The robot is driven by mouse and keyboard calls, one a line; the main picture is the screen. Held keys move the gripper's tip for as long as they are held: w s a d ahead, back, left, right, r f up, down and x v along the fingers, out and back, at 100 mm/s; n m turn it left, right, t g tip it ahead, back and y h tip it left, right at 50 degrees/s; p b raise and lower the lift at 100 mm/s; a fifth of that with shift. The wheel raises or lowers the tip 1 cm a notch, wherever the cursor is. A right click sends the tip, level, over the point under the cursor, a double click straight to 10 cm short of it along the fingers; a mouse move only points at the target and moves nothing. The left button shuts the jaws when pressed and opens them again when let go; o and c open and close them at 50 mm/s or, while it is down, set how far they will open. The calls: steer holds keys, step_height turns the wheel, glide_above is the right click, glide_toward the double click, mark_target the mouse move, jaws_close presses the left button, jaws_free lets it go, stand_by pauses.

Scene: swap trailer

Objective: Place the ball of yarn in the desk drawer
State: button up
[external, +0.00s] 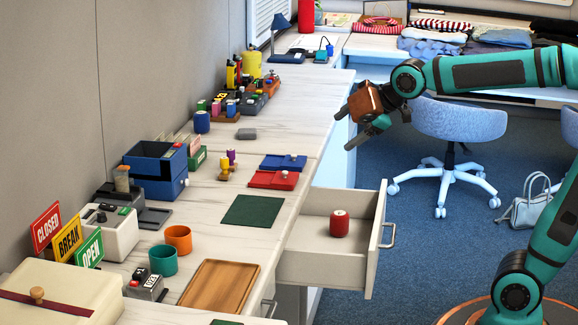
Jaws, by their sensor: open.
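The desk drawer (330,267) is pulled out from the front of the long desk. A small red roll with a pale top (339,223) stands on the drawer's floor, toward its front right; it may be the ball of yarn, but it is too small to be sure. No other yarn can be made out. My gripper (346,130) is open and empty, above and beyond the drawer, with its fingers pointing left toward the desk edge. It is apart from the drawer and the red roll.
The desk holds a green mat (254,210), a wooden tray (219,286), red and blue boxes (273,180), orange and green cups (178,239) and a blue bin (155,170). A blue office chair (458,120) stands behind my arm.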

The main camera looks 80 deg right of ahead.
steer(key=s+a+r+m+t+y, duration=0.2)
steer(key=s+a+r+m+t, duration=0.5)
steer(key=s+a+r, duration=0.4)
steer(key=s+r+t, duration=0.1)
steer(key=s+r, duration=0.2)
steer(key=s, duration=0.1)
steer(key=shift+s+a+r+m, duration=0.3)
steer(key=shift+s+a, duration=0.05)
